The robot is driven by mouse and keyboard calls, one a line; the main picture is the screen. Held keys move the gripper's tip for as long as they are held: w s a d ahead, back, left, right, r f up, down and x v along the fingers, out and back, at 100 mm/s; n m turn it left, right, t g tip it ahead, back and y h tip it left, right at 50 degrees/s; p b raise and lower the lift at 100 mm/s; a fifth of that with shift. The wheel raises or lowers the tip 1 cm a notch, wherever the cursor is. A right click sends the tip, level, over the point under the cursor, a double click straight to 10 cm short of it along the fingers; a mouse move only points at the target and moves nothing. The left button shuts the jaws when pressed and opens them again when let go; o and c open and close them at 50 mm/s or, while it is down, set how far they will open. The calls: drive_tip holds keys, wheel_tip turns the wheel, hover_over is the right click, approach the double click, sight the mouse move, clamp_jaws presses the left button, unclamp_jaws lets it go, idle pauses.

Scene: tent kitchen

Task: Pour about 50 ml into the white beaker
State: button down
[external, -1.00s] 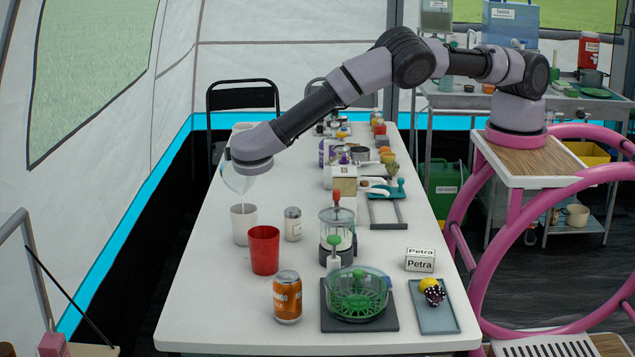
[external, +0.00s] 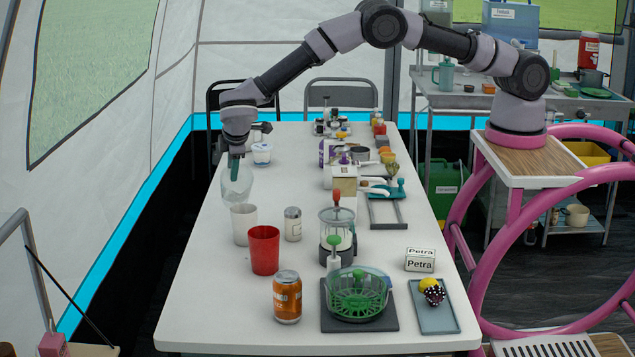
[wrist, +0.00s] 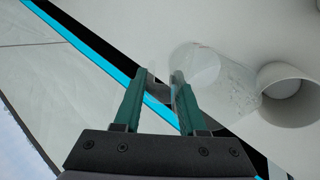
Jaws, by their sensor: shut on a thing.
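The white beaker (external: 243,226) stands upright on the table's left side. In the wrist view the beaker (wrist: 290,112) is at the right edge, its open mouth showing a pale round surface inside; I cannot read the level. My gripper (external: 235,160) points down and is shut on a clear, see-through vessel (external: 237,186). The vessel is roughly upright, just behind and above the beaker in the picture. In the wrist view the vessel (wrist: 212,80) is faint between and beyond my green fingers (wrist: 164,80). How much liquid it holds is hard to tell.
A red cup (external: 264,250) stands just in front of the beaker, and a shaker (external: 292,224) to its right. An orange can (external: 287,298) is nearer the front. A white tub (external: 261,153) is behind. The table (external: 215,300) is bare at the front left.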

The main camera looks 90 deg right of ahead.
sight(235, 186)
drive_tip(key=shift+w+d+f+g+y, duration=0.3)
drive_tip(key=shift+d+f+g+y, duration=0.05)
drive_tip(key=shift+d+f+y, duration=0.7)
drive_tip(key=shift+w+d+f+g+y, duration=0.3)
drive_tip(key=shift+d+f+y, duration=0.65)
drive_tip(key=shift+f+y, duration=0.15)
drive_tip(key=shift+w+d+f+g+y, duration=0.3)
drive_tip(key=shift+d+f+g+y, duration=0.05)
drive_tip(key=shift+d+f+y, duration=0.75)
drive_tip(key=shift+a+r, duration=0.1)
